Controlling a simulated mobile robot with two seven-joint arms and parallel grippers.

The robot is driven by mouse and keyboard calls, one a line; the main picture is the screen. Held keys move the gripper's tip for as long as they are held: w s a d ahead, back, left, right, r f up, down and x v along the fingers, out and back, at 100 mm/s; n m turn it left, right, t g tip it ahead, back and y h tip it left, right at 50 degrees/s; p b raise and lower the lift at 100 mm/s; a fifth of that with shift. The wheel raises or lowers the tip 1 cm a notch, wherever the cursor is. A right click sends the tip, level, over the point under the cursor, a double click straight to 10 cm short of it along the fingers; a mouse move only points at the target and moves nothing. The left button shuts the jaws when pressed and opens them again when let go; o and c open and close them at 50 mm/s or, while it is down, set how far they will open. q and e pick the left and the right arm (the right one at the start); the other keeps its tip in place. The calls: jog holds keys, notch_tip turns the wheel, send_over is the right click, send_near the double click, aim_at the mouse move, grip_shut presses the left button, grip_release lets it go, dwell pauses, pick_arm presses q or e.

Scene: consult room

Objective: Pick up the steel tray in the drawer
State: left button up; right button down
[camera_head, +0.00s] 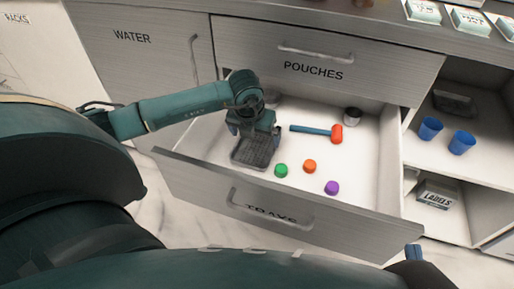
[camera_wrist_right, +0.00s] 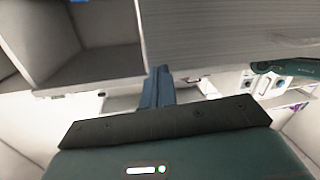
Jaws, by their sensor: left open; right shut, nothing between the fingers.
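The steel tray (camera_head: 252,155) is a small dark grey tray with a gridded surface, lying in the left part of the open drawer (camera_head: 362,195). My left gripper (camera_head: 254,132) reaches down into the drawer, open, over the tray's far edge. It hides that edge, and I cannot tell whether its fingers touch the tray. My right gripper (camera_wrist_right: 158,88) is shut and empty in the right wrist view, with the cabinet beyond it. In the head view only a blue tip of it (camera_head: 413,252) shows at the lower right, outside the drawer.
The drawer also holds a red-headed hammer (camera_head: 335,133), a metal cup (camera_head: 352,116), and green (camera_head: 281,170), orange (camera_head: 309,166) and purple (camera_head: 332,187) caps. The POUCHES drawer (camera_head: 330,55) above is shut. Blue cups (camera_head: 430,128) stand on the open shelf at right.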

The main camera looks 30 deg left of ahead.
aim_at(258, 146)
pick_arm(q)
jog(key=b+x, duration=0.1)
jog(key=x, duration=0.3)
jog(key=shift+w+f, duration=0.1)
pick_arm(e)
jog(key=shift+a+f+n+t+y, duration=0.1)
jog(key=shift+a+n+t+y, duration=0.2)
jog(key=shift+n+y, duration=0.1)
pick_arm(q)
jog(key=shift+f, duration=0.15)
jog(key=shift+c, duration=0.2)
jog(key=c, duration=0.6)
